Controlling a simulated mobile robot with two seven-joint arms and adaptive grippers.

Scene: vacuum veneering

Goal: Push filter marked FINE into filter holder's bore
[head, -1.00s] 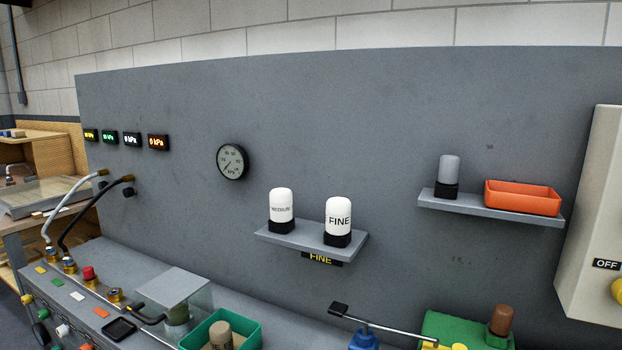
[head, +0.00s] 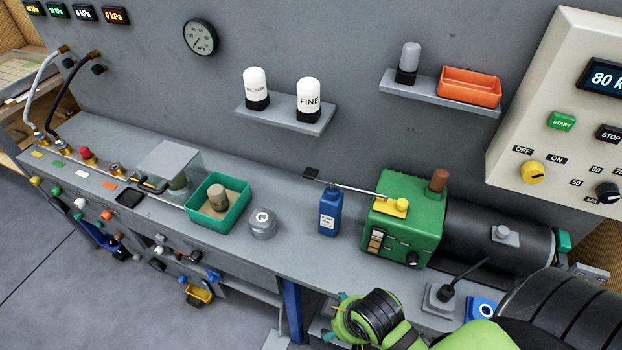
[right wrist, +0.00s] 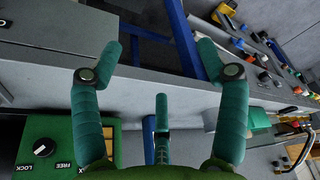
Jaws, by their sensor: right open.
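The white filter marked FINE (head: 309,96) stands upright in a black base on the grey wall shelf (head: 285,118), right of a white filter marked MEDIUM (head: 256,86). A small silver block (head: 262,223) with a round ring on top stands on the bench, right of the green tray; it may be the filter holder, but I cannot tell for certain. My right gripper (head: 343,316) is at the bench's front edge, low in the head view, far from the filter. Its teal fingers are spread and empty in the right wrist view (right wrist: 160,55). My left gripper is not in view.
A green tray (head: 191,198) holds a brown cylinder. A blue bottle (head: 330,212) and a green pump (head: 403,228) with a black cylindrical body stand on the bench. A thin metal rod (head: 350,187) extends left from the pump. A second shelf (head: 425,91) holds an orange bin (head: 470,88).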

